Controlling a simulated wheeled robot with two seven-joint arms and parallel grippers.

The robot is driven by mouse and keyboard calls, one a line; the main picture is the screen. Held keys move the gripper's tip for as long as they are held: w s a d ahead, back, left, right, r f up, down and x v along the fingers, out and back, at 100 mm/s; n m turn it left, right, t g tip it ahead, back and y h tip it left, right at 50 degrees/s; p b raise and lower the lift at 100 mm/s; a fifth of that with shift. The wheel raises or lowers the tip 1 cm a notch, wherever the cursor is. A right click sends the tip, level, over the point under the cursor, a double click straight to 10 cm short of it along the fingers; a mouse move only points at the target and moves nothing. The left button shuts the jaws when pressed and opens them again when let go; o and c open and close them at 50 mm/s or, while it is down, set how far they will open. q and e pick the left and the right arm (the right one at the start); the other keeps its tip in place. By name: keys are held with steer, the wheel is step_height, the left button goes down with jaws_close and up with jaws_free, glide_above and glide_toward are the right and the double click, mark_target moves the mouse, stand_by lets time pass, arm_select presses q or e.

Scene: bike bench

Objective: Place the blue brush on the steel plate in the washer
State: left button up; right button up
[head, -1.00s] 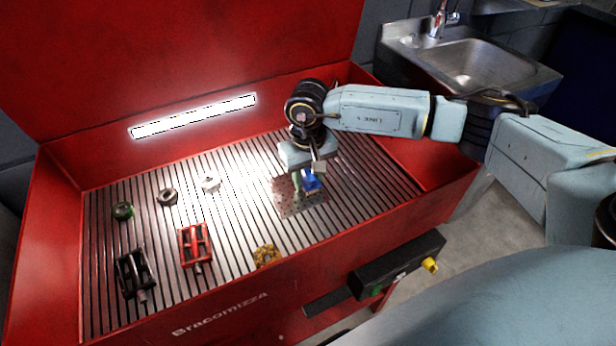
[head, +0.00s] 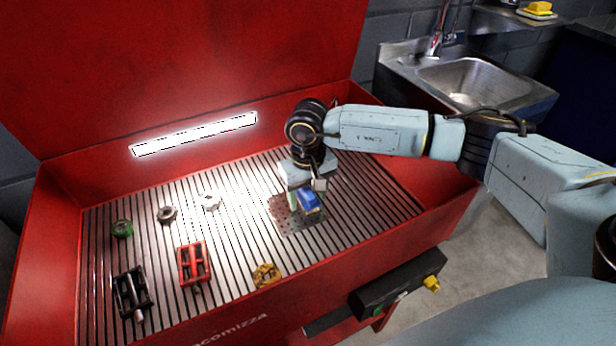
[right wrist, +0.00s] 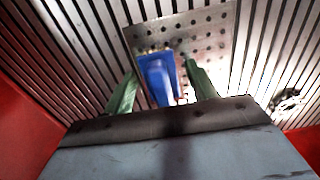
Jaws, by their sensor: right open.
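The blue brush (head: 309,202) is at the perforated steel plate (head: 283,220) on the slatted floor of the red washer (head: 140,275). In the right wrist view the brush (right wrist: 158,78) shows between my gripper's two green fingers, over the plate (right wrist: 215,45). My right gripper (head: 303,196) is open, its fingers on either side of the brush with gaps. The brush looks tilted or lying on the plate, but its underside contact is hidden. My left gripper is in neither view.
On the slats to the left are a red pedal (head: 194,263), a black pedal (head: 131,293), a gold ring-like part (head: 266,275), a green part (head: 122,228) and nuts (head: 167,214). Red walls surround the floor. A sink (head: 470,82) stands at the back right.

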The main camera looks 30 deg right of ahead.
mark_target(308, 191)
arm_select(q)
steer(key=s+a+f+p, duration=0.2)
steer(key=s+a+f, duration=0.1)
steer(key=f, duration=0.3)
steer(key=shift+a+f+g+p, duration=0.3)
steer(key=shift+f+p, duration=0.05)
arm_select(e)
step_height(308, 191, up, 12)
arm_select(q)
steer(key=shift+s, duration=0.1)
